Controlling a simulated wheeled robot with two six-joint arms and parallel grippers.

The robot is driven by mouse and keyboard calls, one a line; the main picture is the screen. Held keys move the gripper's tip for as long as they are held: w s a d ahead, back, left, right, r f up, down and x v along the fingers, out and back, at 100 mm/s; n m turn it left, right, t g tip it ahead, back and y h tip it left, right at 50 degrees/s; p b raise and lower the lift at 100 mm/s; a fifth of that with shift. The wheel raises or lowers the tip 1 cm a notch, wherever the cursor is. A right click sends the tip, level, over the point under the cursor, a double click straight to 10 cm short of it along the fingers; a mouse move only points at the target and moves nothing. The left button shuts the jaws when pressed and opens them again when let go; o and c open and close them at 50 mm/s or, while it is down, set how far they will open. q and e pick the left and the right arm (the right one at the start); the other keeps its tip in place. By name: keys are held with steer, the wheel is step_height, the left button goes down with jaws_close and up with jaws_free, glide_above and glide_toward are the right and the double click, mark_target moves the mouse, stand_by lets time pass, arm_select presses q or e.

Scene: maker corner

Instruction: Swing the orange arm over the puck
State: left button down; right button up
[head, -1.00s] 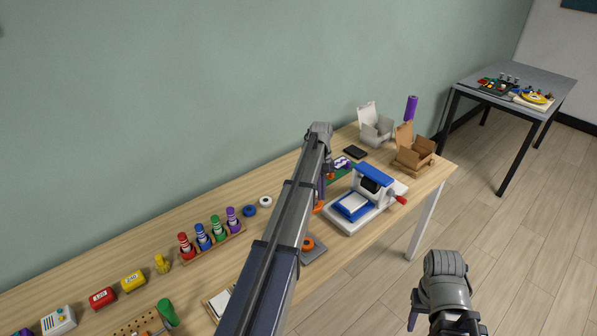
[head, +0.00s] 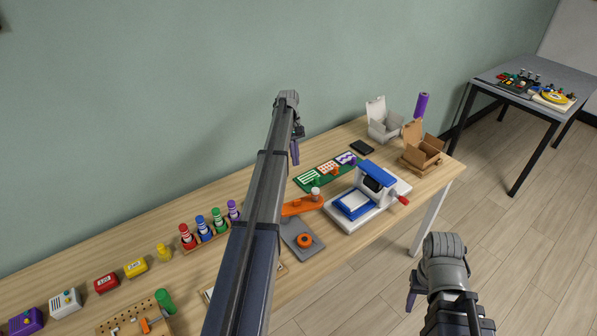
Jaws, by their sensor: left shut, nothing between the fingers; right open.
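The orange arm (head: 300,206) lies across the far edge of a grey plate (head: 293,229), with a pale knob (head: 316,191) at its right end. The orange puck (head: 305,240) sits on the plate's near part, apart from the arm and uncovered. The arm's left end is partly hidden by my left arm. My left gripper (head: 296,153) is shut and empty, raised above and behind the orange arm, not touching it. My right gripper (head: 412,299) is open and empty, off the bench's front side, far from the plate.
A blue-and-white press (head: 366,192) with a red handle stands right of the plate. A green board (head: 318,176) lies behind it. Open boxes (head: 422,157) stand at the right end. Coloured pegs (head: 217,220) and a pegboard (head: 125,318) are to the left.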

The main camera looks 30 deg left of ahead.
mark_target(301, 204)
arm_select(q)
steer(key=b+x, duration=0.9)
steer(key=x, duration=0.1)
steer(key=s+d, duration=0.2)
steer(key=d, duration=0.1)
steer(key=shift+d+r, duration=0.1)
steer(key=shift+r, duration=0.05)
steer(key=shift+d, duration=0.15)
